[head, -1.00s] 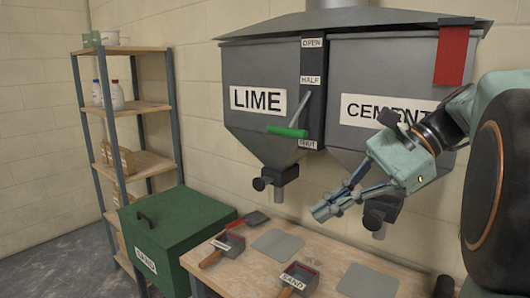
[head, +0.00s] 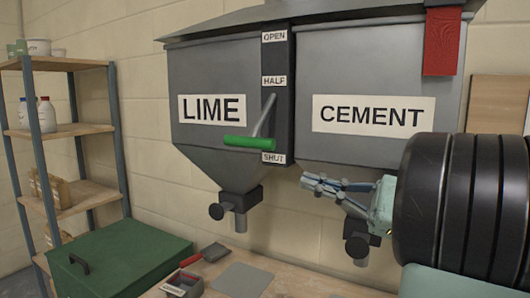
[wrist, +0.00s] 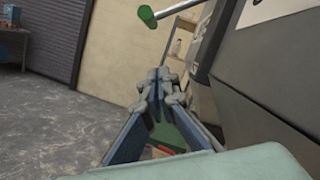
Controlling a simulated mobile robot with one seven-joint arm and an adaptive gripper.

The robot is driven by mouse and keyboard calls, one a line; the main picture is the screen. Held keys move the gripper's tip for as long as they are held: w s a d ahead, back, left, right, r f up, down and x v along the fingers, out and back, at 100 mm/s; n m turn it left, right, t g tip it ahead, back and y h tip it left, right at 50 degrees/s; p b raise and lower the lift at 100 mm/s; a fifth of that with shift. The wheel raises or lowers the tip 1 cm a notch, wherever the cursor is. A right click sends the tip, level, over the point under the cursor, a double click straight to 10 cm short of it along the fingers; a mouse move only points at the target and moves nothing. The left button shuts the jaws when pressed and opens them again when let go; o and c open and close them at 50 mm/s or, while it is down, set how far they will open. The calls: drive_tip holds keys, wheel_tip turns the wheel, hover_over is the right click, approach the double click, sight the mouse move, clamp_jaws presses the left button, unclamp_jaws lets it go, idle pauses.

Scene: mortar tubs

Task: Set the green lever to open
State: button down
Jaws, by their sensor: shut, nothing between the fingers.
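The green lever (head: 249,143) has a green grip on a grey rod, on the dark strip between the lime and cement hoppers. Its grip sits low, just above the SHUT label (head: 273,158) and well below the HALF label (head: 274,81) and the OPEN label (head: 274,37). My gripper (head: 306,182) is shut and empty, to the right of and below the grip, apart from it, in front of the cement hopper's lower part. In the wrist view the grip's end (wrist: 147,15) shows at the top, beyond and above my fingertips (wrist: 160,76).
The lime hopper (head: 185,140) is left of the strip and the cement hopper (head: 390,80) right of it, each with an outlet below. A bench (head: 310,285) with a grey plate (head: 243,280) and trowel lies beneath. A green chest (head: 130,255) and shelf (head: 75,130) stand left.

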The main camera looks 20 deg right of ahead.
sight(262, 118)
drive_tip(key=w+a+r+p, duration=0.2)
drive_tip(key=w+a+r, duration=0.2)
drive_tip(key=a, duration=0.4)
drive_tip(key=shift+a+r, duration=0.2)
drive_tip(key=shift+r, duration=0.35)
drive_tip(key=shift+a+r+m+p, duration=0.15)
drive_tip(key=shift+m+p, duration=0.15)
drive_tip(key=shift+p, duration=0.2)
